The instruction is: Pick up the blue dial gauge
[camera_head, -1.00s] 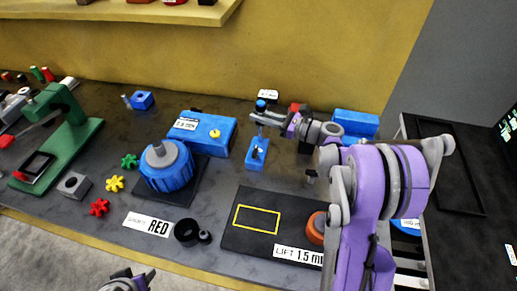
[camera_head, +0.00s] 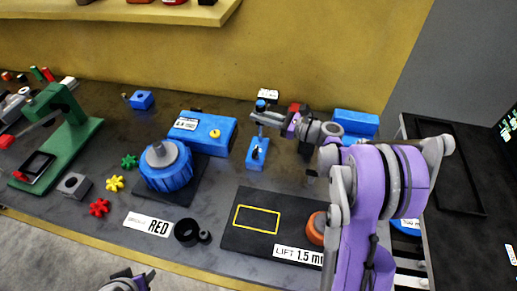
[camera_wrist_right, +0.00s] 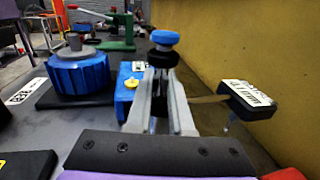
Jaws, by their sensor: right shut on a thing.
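The blue dial gauge (camera_head: 260,105) has a round blue top above a black collar. It stands upright above a small blue block (camera_head: 257,152) on the bench. My right gripper (camera_head: 262,117) reaches in from the right and is shut on it just below the top. In the right wrist view the blue dial gauge (camera_wrist_right: 165,38) rises between the two grey fingers of my right gripper (camera_wrist_right: 160,90); its lower part is hidden by them. My left gripper (camera_head: 135,277) is at the bottom edge, partly cut off, with its fingers apart and empty.
A blue box with a yellow knob (camera_head: 224,134) and a blue ribbed drum (camera_head: 166,170) stand to the left. A black labelled block (camera_wrist_right: 250,101) is close to the right of my gripper, near the yellow wall (camera_wrist_right: 265,45). A black mat (camera_head: 235,238) lies in front.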

